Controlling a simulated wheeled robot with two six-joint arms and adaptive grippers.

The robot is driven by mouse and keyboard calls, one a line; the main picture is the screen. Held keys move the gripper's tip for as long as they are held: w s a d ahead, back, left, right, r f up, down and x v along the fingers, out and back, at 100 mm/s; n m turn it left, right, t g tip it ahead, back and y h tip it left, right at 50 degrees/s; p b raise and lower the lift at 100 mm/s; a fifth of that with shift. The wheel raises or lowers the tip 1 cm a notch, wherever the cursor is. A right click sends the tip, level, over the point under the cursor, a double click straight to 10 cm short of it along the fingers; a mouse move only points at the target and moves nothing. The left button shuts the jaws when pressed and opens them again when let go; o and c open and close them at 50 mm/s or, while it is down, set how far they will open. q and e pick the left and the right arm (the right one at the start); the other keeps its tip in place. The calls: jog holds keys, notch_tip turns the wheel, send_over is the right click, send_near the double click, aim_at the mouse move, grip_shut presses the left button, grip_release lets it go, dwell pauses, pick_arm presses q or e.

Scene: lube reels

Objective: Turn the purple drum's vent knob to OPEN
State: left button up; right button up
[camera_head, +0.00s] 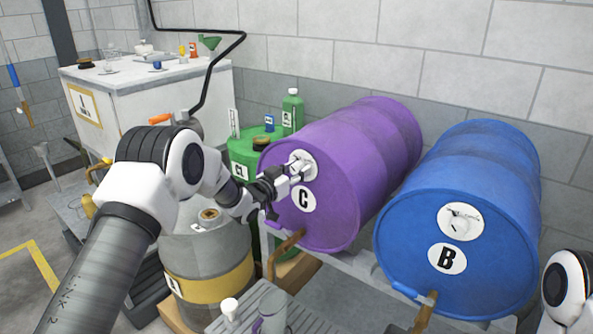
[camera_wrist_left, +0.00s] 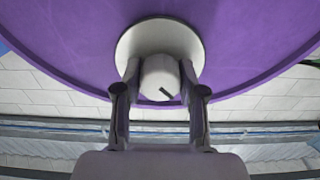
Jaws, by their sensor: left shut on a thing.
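The purple drum (camera_head: 365,150) lies on its side on a rack, its end marked C facing me. Its white vent knob sits on a round pale plate (camera_head: 308,160) near the top of that end. In the left wrist view the knob (camera_wrist_left: 159,78) is between the two fingers of my left gripper (camera_wrist_left: 160,92), which is shut on it. A dark mark on the knob's face points slantwise. The plate's lettering cannot be read. The left gripper also shows in the head view (camera_head: 284,178), at the drum's end. My right gripper is out of view.
A blue drum (camera_head: 500,180) marked B lies to the right. A grey drum (camera_head: 205,255) with a yellow band stands below my left arm. Green containers (camera_head: 245,150) stand behind it. A white cabinet (camera_head: 150,95) stands at the back left.

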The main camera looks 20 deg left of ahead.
pick_arm(q)
jog(key=shift+f+m+b, duration=0.2)
jog(key=shift+m+b, duration=0.7)
jog(key=shift+b, duration=0.15)
jog(key=m+b, duration=1.4)
jog(key=b, duration=0.1)
jog(key=shift+f, duration=0.2)
jog(key=shift+r+m+b, duration=0.1)
jog(key=shift+m+b, duration=1)
jog(key=o, duration=1.1)
jog(key=shift+o, duration=0.2)
jog(key=shift+d+r, duration=0.1)
jog(key=shift+r, duration=0.05)
